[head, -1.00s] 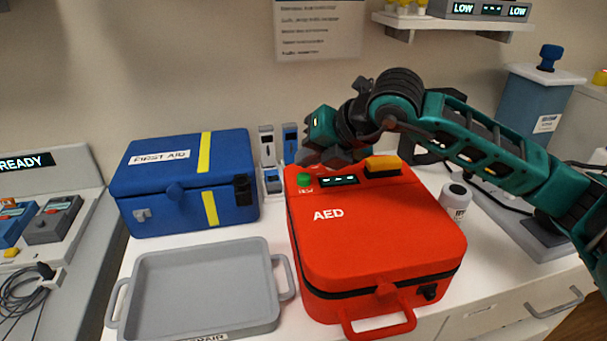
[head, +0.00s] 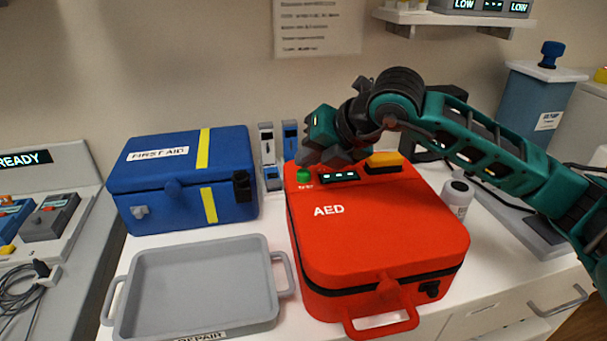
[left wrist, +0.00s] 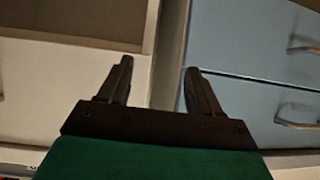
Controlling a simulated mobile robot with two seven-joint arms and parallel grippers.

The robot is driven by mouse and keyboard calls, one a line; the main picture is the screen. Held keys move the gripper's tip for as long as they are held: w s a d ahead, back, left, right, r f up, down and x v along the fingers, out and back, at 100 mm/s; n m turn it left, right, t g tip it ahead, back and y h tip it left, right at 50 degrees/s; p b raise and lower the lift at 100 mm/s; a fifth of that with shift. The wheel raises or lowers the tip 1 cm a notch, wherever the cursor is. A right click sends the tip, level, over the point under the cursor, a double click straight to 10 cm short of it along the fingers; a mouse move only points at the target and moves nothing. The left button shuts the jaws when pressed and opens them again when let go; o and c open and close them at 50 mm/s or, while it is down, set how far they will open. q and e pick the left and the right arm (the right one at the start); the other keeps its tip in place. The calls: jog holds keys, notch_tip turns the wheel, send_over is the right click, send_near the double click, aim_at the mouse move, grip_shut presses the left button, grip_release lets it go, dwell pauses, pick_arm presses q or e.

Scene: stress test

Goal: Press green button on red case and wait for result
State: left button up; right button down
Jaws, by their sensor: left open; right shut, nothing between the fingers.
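The red AED case (head: 380,235) lies on the white counter with its handle toward me. The green button (head: 305,174) sits at its far left corner, beside a small dark display (head: 339,175) with lit marks too small to read. My right gripper (head: 306,158) is shut and empty, its tip right at the button's far side. I cannot tell whether it touches the button. My left gripper (left wrist: 158,80) is open and empty in the left wrist view, in front of drawer fronts. It does not show in the head view.
A blue first aid box (head: 180,185) stands left of the case. A grey tray (head: 200,285) lies in front of it. A white bottle (head: 457,195) stands right of the case under my right arm. A wall shelf (head: 450,20) hangs above.

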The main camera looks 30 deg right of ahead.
aim_at(309, 174)
jog(key=shift+f+b, duration=0.5)
jog(key=shift+b, duration=0.1)
dwell(0.7)
dwell(0.4)
jog(key=shift+r+p, duration=0.45)
jog(key=shift+r, duration=0.45)
jog(key=shift+r+p, duration=1.65)
jog(key=shift+r, duration=0.95)
jog(key=shift+f, duration=0.1)
